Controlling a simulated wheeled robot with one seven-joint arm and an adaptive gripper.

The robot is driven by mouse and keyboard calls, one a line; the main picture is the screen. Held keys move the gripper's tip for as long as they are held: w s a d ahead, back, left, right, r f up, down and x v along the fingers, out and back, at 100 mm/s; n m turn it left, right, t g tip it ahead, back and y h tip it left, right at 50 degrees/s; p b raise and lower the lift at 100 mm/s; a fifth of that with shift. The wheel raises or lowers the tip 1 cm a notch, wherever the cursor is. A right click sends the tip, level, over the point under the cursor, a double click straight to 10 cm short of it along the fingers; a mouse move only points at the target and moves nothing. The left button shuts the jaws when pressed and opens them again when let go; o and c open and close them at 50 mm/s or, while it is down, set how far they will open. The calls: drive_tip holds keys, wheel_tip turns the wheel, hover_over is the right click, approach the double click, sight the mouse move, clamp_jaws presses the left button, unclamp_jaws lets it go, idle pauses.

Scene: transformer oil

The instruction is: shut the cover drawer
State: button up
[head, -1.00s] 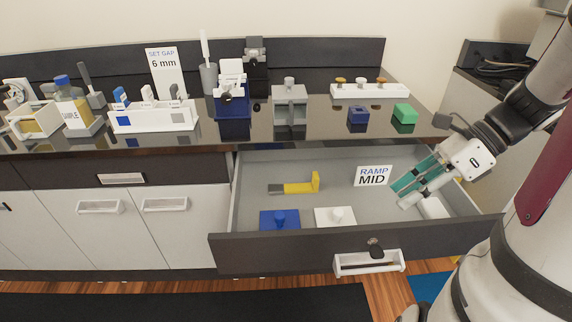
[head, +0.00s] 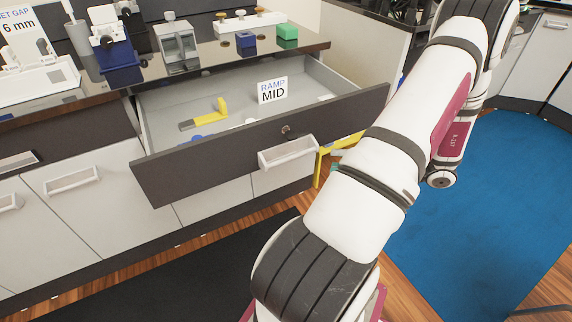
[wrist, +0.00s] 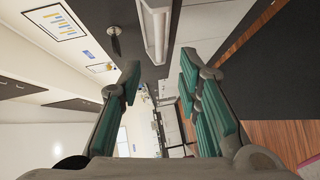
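The cover drawer (head: 240,150) stands pulled out from under the counter, its dark front panel facing me. Its white bar handle (head: 288,153) is at the front, with a small dark lock (head: 287,131) above it. Inside lie a yellow L-shaped piece (head: 207,115), a "RAMP MID" sign (head: 272,90), and a blue and a white part mostly hidden by the front. My gripper (wrist: 160,68) is open and empty in the wrist view, with the handle (wrist: 155,30) beyond its fingertips. In the head view my arm hides nearly all of it.
The counter (head: 215,58) above the drawer bears a grey block (head: 176,42), a navy block (head: 246,40), a green block (head: 287,31) and a white rack (head: 249,22). A yellow object (head: 322,165) stands below the drawer's right end. Floor in front is open, with black and blue mats.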

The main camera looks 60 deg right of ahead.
sight(296, 157)
drive_tip(key=b+x, duration=0.2)
drive_tip(key=x, duration=1.1)
drive_tip(key=shift+w, duration=0.1)
clamp_jaws()
